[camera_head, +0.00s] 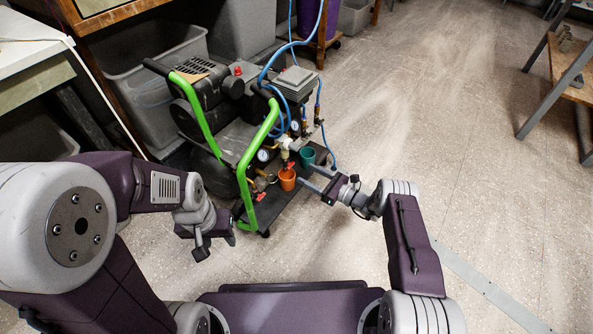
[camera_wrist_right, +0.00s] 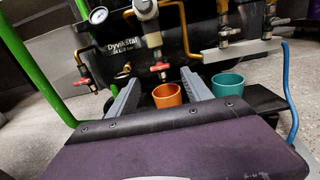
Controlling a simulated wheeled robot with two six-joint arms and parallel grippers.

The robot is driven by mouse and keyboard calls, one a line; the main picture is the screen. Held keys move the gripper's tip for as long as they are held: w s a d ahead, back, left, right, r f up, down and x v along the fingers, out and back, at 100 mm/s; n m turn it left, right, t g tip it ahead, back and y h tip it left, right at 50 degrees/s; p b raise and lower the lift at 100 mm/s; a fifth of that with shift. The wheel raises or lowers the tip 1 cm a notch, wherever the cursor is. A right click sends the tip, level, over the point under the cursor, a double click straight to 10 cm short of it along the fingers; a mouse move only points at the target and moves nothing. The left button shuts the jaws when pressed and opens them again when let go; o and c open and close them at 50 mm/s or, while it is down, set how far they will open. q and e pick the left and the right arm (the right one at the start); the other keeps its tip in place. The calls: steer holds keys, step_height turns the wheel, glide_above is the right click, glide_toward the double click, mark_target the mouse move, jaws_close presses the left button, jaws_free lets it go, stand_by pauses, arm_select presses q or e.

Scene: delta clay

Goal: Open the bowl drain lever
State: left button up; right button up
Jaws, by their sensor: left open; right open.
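A red lever (camera_head: 289,166) sits under the filter bowl on the compressor, just above an orange cup (camera_head: 287,179). In the right wrist view this red lever (camera_wrist_right: 160,67) lies crosswise below the filter bowl (camera_wrist_right: 145,10), and the orange cup (camera_wrist_right: 167,96) is below it. My right gripper (camera_head: 309,178) is open and empty, right of the orange cup; in its wrist view the two fingers (camera_wrist_right: 161,80) point toward the lever, which shows between and beyond the tips. I cannot tell any contact. My left gripper (camera_head: 215,246) is open and empty, low in front of the compressor.
A green cup (camera_head: 308,157) stands beside the orange cup; it also shows in the right wrist view (camera_wrist_right: 228,84). Another red lever (camera_wrist_right: 86,80) is on the tank at left. Green handle bars (camera_head: 247,160) and blue hoses (camera_head: 277,95) surround the fittings.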

mark_target(289, 165)
steer(key=b+x, duration=0.2)
steer(key=x, duration=0.3)
steer(key=shift+f+b, duration=0.25)
steer(key=shift+b, duration=0.15)
steer(key=shift+w+a+r, duration=0.2)
steer(key=shift+w+a, duration=0.05)
steer(key=shift+a, duration=0.1)
jaws_close()
arm_select(q)
step_height(289, 165, down, 4)
